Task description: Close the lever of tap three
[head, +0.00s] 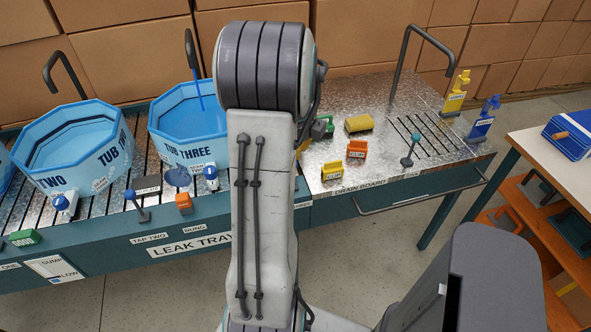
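Tub three (170,152) is a blue faceted tub on the bench, left of my arm. A dark tap spout (189,45) arches over it, and a blue stream of water (199,98) runs from it into the tub. No lever labelled for tap three shows; my raised arm covers the bench front right of the tub. A blue-knobbed lever (139,207) stands upright above the "TAP TWO" label. Another lever with a teal knob (411,151) stands on the drain board, right of my arm. My gripper does not show.
Tub two (65,160) is at the left under its own spout. The metal drain board (350,105) holds yellow, orange and green blocks. A rail (420,198) juts from the bench front. A side table (560,165) with a blue box stands right. Open floor lies in front.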

